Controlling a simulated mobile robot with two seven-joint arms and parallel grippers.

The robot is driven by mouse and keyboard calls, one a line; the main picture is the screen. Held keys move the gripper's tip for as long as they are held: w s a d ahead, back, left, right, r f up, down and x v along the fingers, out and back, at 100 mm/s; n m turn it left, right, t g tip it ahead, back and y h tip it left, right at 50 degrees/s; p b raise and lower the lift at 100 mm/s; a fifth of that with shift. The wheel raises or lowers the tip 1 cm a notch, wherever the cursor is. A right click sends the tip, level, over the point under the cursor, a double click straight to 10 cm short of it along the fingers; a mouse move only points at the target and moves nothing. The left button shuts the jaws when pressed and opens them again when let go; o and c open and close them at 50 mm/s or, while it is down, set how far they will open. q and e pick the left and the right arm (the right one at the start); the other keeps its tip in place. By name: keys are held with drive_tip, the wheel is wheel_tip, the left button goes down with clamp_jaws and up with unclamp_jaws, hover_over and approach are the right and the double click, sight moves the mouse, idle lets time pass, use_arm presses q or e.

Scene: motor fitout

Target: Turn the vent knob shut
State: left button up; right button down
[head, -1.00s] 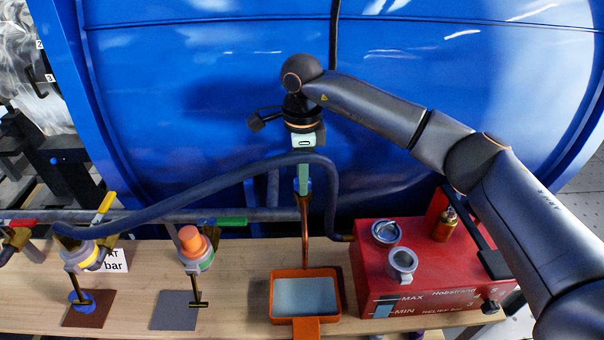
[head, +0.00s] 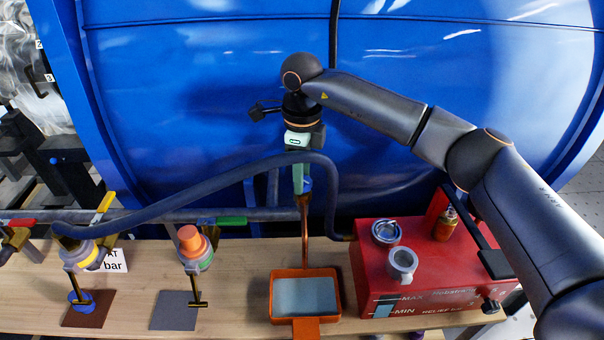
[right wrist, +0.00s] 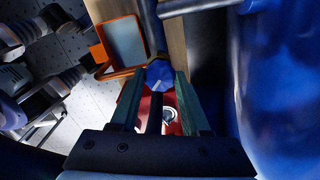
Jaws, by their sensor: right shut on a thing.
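The vent knob is small and blue, at the top of a copper pipe (head: 304,218). In the head view only a bit of the knob (head: 308,184) shows beside a green finger. My right gripper (head: 301,182) points down over it from above. In the right wrist view the knob (right wrist: 159,74) sits between the tips of the two green fingers (right wrist: 158,80), with a pale mark on its face. The right gripper is shut on the knob. My left gripper is not in view.
An orange tray (head: 277,310) stands below the copper pipe. A red box (head: 440,270) with cups and a brass fitting is to the right. A dark hose (head: 200,187) arches beside the gripper. The blue tank (head: 200,100) is close behind.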

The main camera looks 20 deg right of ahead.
drive_tip(key=m, duration=0.4)
drive_tip(key=shift+m, duration=0.3)
drive_tip(key=shift+r+m, duration=0.1)
drive_tip(key=shift+m, duration=2.2)
drive_tip(key=shift+c, duration=1.9)
unclamp_jaws()
wheel_tip(320, 180, up, 12)
drive_tip(key=b, duration=0.1)
drive_tip(key=shift+r, duration=0.2)
